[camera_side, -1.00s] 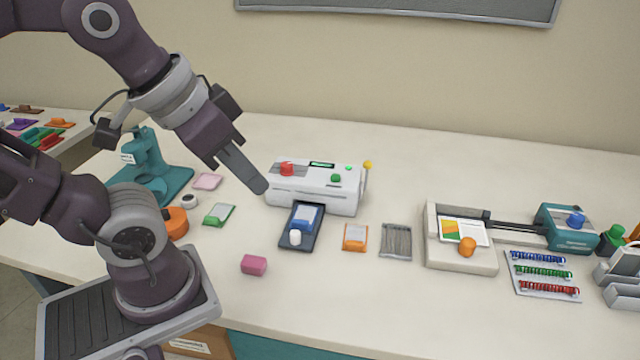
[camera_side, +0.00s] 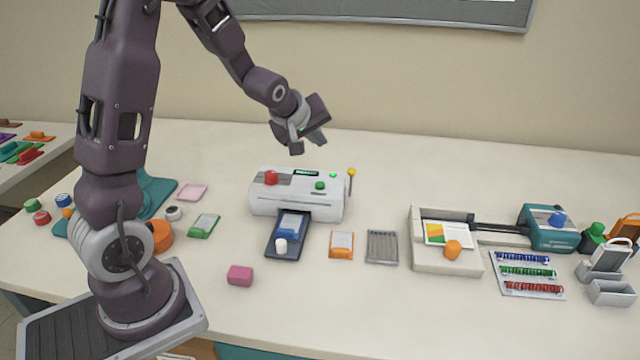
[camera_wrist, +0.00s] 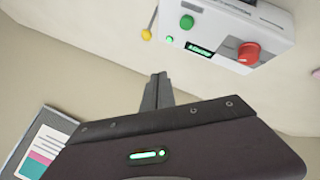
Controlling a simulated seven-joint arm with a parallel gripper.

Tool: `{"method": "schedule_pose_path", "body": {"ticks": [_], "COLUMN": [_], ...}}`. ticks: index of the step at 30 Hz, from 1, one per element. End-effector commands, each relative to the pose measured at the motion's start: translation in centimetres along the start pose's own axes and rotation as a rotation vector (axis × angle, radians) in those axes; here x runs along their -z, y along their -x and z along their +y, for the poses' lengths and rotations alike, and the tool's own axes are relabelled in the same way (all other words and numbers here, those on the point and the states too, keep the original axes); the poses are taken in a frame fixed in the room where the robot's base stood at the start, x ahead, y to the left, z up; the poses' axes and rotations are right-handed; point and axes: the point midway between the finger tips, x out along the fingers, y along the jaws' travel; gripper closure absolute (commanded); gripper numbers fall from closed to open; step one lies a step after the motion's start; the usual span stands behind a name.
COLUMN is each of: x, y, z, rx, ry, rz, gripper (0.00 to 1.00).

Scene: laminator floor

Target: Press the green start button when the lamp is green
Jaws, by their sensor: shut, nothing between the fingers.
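The white laminator (camera_side: 265,205) stands at mid table. On its top are a green start button (camera_side: 320,185), a small green-lit lamp (camera_side: 333,175), a green-lettered display and a red knob (camera_side: 271,177). In the wrist view the button (camera_wrist: 187,22), lamp (camera_wrist: 169,40), display (camera_wrist: 200,50) and red knob (camera_wrist: 249,53) show at the top. My gripper (camera_wrist: 158,77) is shut and empty, its fingers pointing toward the laminator. In the side view it hangs above and behind the laminator, apart from the button.
A yellow ball on a thin stalk (camera_side: 351,172) rises at the laminator's right end. A blue tray (camera_side: 273,247) with a pouch sits in front. An orange-edged card (camera_side: 341,244), a grey ribbed pad (camera_side: 382,247) and a pink block (camera_side: 240,275) lie nearby. The table behind is clear.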

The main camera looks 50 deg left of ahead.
Motion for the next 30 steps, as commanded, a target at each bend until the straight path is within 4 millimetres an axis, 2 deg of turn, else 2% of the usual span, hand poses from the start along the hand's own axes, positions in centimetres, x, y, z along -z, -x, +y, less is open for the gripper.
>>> {"method": "schedule_pose_path", "body": {"ticks": [11,24,30], "x": [-0.4,-3.5,-4.3], "y": [-0.4,-4.7,-5.8], "z": [-0.3,-3.5,-4.3], "rx": [0.001,0.003,0.0], "ry": [-0.002,-0.003,-0.003], "rz": [-0.002,-0.003,-0.002], "gripper": [1.0,1.0,1.0]}}
